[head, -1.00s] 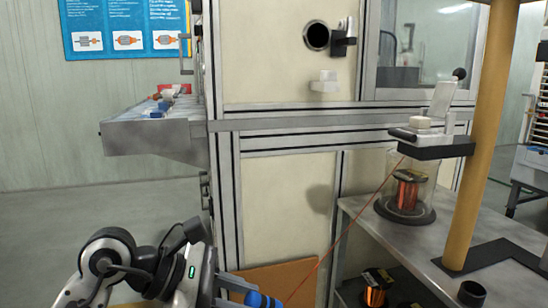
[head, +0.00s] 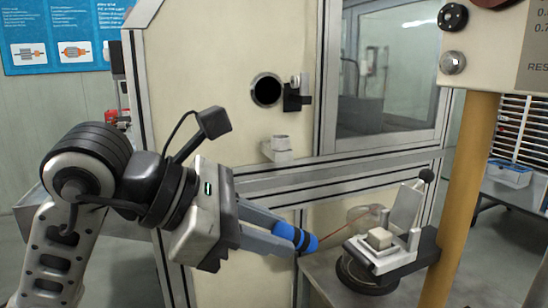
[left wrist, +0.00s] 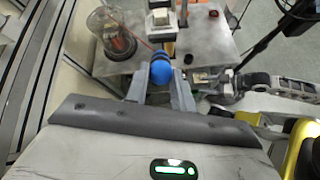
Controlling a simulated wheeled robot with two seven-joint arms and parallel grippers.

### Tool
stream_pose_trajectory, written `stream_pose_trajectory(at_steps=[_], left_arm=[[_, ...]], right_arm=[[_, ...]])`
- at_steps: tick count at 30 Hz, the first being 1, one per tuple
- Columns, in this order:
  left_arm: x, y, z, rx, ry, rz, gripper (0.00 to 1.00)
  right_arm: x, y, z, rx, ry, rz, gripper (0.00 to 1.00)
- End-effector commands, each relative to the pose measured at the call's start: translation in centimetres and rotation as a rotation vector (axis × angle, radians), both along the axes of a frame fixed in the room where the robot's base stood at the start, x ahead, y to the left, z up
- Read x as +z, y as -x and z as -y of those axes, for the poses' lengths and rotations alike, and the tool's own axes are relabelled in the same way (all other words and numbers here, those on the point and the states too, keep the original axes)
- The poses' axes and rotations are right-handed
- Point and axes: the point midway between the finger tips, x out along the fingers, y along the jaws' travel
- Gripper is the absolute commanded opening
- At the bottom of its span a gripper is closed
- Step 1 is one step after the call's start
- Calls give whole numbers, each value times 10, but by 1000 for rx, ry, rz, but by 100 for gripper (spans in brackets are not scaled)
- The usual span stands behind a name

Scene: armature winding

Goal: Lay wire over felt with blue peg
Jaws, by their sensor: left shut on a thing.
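My left gripper (head: 289,236) is shut on the blue peg (head: 304,240), which also shows in the left wrist view (left wrist: 161,70). The thin reddish wire (head: 338,234) runs from the peg up and right toward the guide beside the post. The felt, seen as a pale block (head: 380,238), sits on the guide with its light lid (head: 407,206) raised. The peg is left of the felt and apart from it. In the left wrist view the felt (left wrist: 160,18) lies beyond the peg. Part of my right arm shows there, but its fingers are unclear.
A clear jar with a copper spool (left wrist: 117,42) stands beside the guide on the grey bench (head: 318,278). The tan post (head: 461,200) rises just right of the guide. A cream cabinet (head: 215,85) stands behind my left arm.

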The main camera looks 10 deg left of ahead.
Motion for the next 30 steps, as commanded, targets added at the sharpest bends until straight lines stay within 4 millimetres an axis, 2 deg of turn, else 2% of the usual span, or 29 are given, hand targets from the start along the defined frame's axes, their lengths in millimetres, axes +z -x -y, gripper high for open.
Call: stream_pose_trajectory(at_steps=[1,5,13,24,30], left_arm=[[20,2,3,4,-6,6,6],[33,5,8,16,-11,3,6],[33,1,16,16,-10,0,6],[34,-26,54,15,-10,0,6],[33,-37,67,17,-10,0,6]], right_arm=[[13,1,2,-4,4,0,51],[18,2,4,-11,9,6,51],[18,3,5,-10,13,5,51],[23,3,6,-5,33,-2,51],[24,4,7,-5,40,-3,51]])
